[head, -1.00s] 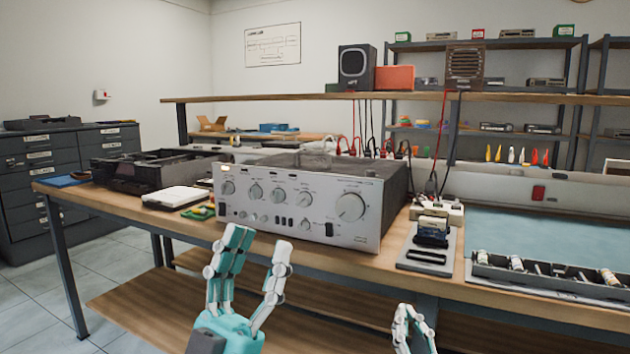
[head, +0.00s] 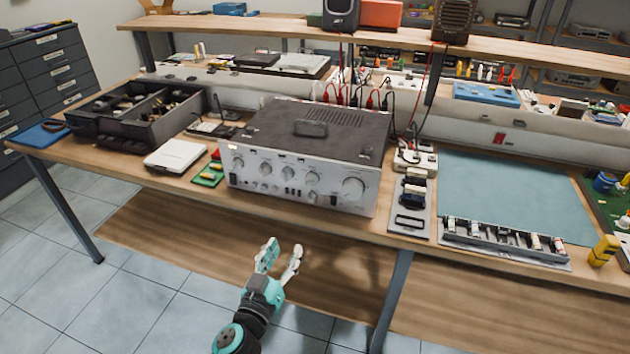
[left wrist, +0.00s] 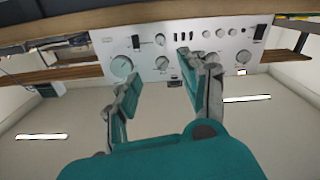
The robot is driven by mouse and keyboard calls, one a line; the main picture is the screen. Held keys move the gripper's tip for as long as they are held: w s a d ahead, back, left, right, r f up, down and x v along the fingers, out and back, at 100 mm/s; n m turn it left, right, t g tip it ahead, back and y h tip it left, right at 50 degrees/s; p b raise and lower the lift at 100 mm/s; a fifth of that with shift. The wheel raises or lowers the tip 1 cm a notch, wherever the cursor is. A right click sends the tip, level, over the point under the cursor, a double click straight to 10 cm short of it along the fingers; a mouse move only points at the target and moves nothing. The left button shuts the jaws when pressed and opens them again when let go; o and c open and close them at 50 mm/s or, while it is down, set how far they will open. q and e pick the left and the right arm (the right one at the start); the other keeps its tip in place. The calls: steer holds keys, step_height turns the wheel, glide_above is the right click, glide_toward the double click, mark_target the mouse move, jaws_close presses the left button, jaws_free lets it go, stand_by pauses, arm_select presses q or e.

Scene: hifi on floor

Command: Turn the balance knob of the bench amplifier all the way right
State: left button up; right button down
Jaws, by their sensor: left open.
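The bench amplifier (head: 298,182) is a silver-fronted unit with a dark top, standing at the table's front edge. Its front has a row of smaller knobs (head: 288,172) and one large knob (head: 352,187) at the right. Labels are too small to read, so I cannot tell which is the balance knob. My left gripper (head: 282,252) is open and empty, in front of and below the amplifier, apart from it. In the left wrist view, the panel (left wrist: 205,38) appears upside down beyond the open fingers (left wrist: 158,72), with the large knob (left wrist: 121,66) at left. My right gripper is out of view.
A white box (head: 175,156) and green board (head: 208,174) stand left of the amplifier. A grey holder (head: 410,222) stands close at its right, then a blue-green mat (head: 510,200). The table's front edge and lower shelf (head: 190,235) lie near my left arm.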

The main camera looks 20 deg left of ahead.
mark_target(311, 200)
arm_select(q)
steer(key=w, duration=1.7)
steer(key=shift+w+d+f+p, duration=0.1)
steer(key=shift+w+d+p, duration=0.1)
steer(key=shift+d+p, duration=0.15)
jaws_close()
